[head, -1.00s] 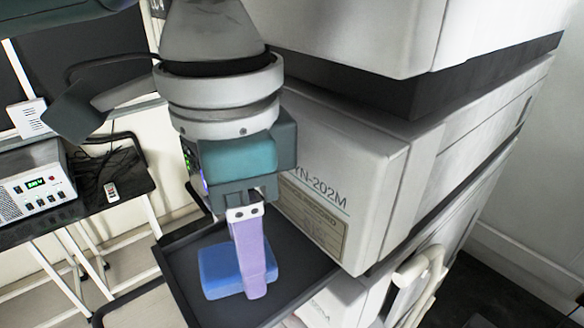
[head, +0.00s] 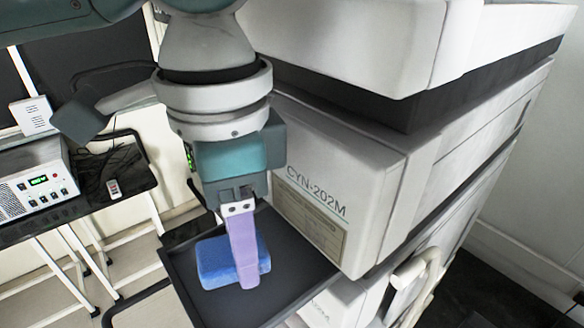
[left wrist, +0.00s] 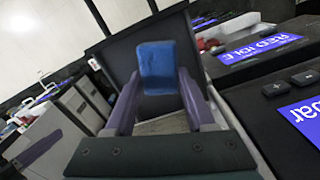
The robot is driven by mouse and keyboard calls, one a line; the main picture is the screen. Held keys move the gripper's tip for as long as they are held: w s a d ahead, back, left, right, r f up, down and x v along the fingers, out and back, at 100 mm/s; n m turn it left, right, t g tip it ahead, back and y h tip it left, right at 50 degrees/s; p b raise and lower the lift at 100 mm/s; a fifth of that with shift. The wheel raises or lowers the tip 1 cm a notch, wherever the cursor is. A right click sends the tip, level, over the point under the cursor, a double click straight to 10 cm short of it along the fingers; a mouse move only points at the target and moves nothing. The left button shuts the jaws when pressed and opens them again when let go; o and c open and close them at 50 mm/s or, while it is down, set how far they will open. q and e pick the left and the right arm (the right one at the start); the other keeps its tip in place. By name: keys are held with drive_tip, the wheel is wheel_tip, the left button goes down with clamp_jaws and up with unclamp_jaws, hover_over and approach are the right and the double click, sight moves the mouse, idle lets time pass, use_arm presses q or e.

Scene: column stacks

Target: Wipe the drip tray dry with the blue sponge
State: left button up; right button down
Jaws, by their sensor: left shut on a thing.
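The blue sponge (head: 215,264) is over the dark drip tray (head: 290,268) in the head view, toward the tray's left side. My left gripper (head: 247,280) points down with its purple fingers shut on the sponge. In the left wrist view the sponge (left wrist: 157,68) sits between the two finger ends (left wrist: 156,88), with the dark tray (left wrist: 118,62) behind it. Whether the sponge's underside touches the tray floor is hidden. Any liquid on the tray cannot be made out. My right gripper is not in view.
The grey instrument stack marked CYN-202M (head: 345,190) stands close to the right of my left gripper. A pale tube (head: 415,270) is at its lower front. A power supply (head: 38,182) and a small remote (head: 114,188) are on a dark table at the left.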

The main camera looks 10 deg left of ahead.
use_arm(q)
drive_tip(key=shift+r+p, duration=0.5)
drive_tip(key=shift+r, duration=2.3)
drive_tip(key=shift+r, duration=1.5)
